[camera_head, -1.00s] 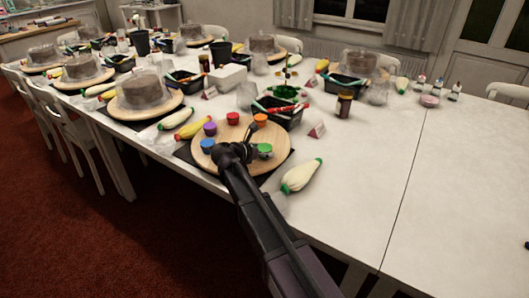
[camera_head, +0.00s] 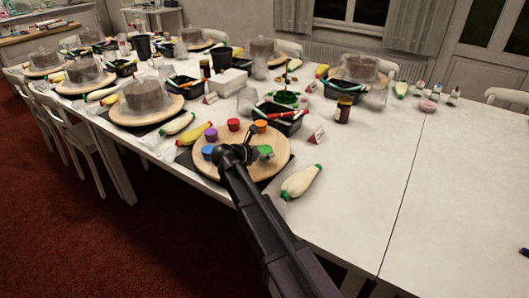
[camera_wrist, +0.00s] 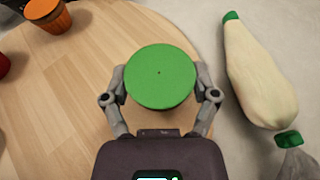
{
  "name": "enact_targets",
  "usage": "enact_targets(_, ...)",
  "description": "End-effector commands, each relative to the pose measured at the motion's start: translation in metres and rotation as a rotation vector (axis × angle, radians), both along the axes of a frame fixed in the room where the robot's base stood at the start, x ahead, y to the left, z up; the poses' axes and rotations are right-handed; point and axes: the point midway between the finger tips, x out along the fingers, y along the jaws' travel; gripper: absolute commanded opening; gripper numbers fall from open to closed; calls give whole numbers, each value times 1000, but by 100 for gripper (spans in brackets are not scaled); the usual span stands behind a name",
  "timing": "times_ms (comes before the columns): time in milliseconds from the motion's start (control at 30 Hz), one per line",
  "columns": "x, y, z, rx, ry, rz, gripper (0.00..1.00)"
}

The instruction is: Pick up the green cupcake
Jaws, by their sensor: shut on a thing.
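The green cupcake (camera_wrist: 161,77) sits between the two fingers of my gripper (camera_wrist: 160,92) in the wrist view, with its round flat green top facing the camera. My gripper is shut on it, one finger against each side. In the head view the green cupcake (camera_head: 265,151) shows at the right side of the round wooden turntable (camera_head: 235,177), beside my gripper (camera_head: 252,155). The cupcake's lower part is hidden, and I cannot tell whether it touches the board.
On the same board stand an orange cupcake (camera_wrist: 47,14), a red one (camera_head: 233,125), a purple one (camera_head: 211,134) and a blue one (camera_head: 208,152). A white piping bag (camera_head: 301,181) lies right of the board.

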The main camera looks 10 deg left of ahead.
Motion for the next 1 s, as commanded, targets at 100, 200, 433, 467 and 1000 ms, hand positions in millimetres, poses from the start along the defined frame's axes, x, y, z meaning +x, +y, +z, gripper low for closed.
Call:
enact_targets(100,0,0,17,0,0,0,29)
enact_targets(200,-20,-10,16,0,0,1,29)
enact_targets(433,-70,-31,21,0,0,1,29)
enact_targets(467,-76,-34,22,0,0,1,29)
enact_targets(1000,-144,-63,28,0,0,0,29)
